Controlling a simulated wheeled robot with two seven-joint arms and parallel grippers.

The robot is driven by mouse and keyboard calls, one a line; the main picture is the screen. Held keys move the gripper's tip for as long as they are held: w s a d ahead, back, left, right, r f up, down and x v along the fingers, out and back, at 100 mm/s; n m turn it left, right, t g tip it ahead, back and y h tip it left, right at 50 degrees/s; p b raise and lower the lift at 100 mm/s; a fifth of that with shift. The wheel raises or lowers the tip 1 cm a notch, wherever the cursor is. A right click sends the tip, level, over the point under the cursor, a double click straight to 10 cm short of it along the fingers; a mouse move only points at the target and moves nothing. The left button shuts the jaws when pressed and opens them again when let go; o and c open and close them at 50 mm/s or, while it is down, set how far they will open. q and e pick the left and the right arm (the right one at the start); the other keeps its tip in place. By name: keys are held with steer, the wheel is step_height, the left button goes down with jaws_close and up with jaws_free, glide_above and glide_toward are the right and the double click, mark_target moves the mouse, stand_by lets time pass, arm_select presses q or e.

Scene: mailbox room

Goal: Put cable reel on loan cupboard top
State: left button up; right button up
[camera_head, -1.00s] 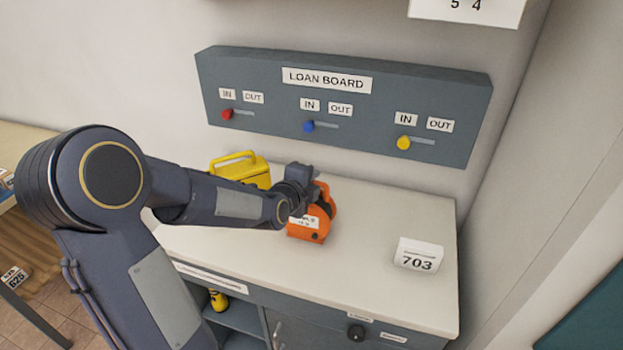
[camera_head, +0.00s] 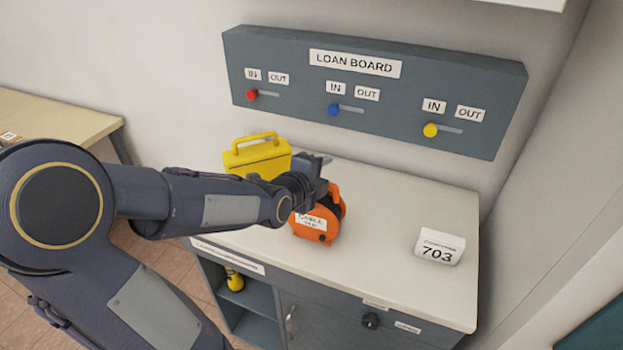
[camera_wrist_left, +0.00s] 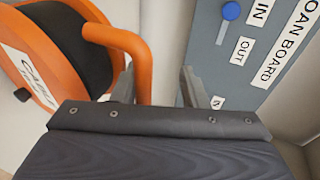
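The orange cable reel (camera_head: 312,224), with a black drum and a white label, stands upright on the white loan cupboard top (camera_head: 398,210). My left gripper (camera_head: 326,172) is at the upper part of the reel, by its handle. In the left wrist view the reel (camera_wrist_left: 52,50) fills the upper left, and its orange handle (camera_wrist_left: 143,62) reaches between my two spread fingers, close to the left one. The right finger stands clear of it, so the gripper is open. Part of the reel is hidden behind my left wrist in the head view. My right gripper is not in view.
A yellow case (camera_head: 258,158) stands behind my left forearm on the cupboard top. A white 703 block (camera_head: 439,246) stands at the right. The loan board (camera_head: 370,90) with red, blue and yellow sliders is on the wall behind. A yellow item (camera_head: 234,279) sits on a shelf below.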

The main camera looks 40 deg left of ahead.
arm_select(q)
steer(key=v, duration=0.5)
steer(key=shift+s+r, duration=0.1)
steer(key=shift+r, duration=0.35)
steer(key=o, duration=1.5)
steer(key=shift+c, duration=0.2)
steer(key=v, duration=0.8)
steer(key=shift+d+f, duration=0.1)
